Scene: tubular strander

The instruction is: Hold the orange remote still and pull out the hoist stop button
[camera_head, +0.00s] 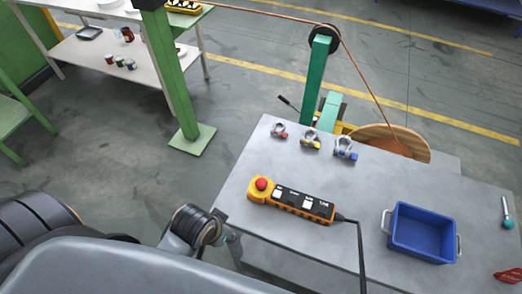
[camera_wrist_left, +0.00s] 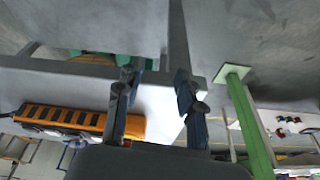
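The orange remote (camera_head: 303,203) lies on the grey table (camera_head: 355,245), with dark keys and a cable at its right end. The red stop button (camera_head: 261,183) sits on the remote's yellow left end. In the left wrist view, the remote (camera_wrist_left: 62,119) shows at the left, beyond a finger; the button cannot be made out there. My left gripper (camera_wrist_left: 157,85) is open and empty, its two fingers apart near the table's edge. In the head view it is mostly hidden behind my arm, left of the remote and apart from it. My right gripper is not in view.
A blue bin (camera_head: 422,233) stands right of the remote. Several shackles (camera_head: 311,138) sit along the table's back edge. A black cable (camera_head: 361,255) runs over the front of the table. A green post (camera_head: 172,75) stands at the back left. The tabletop around the remote is clear.

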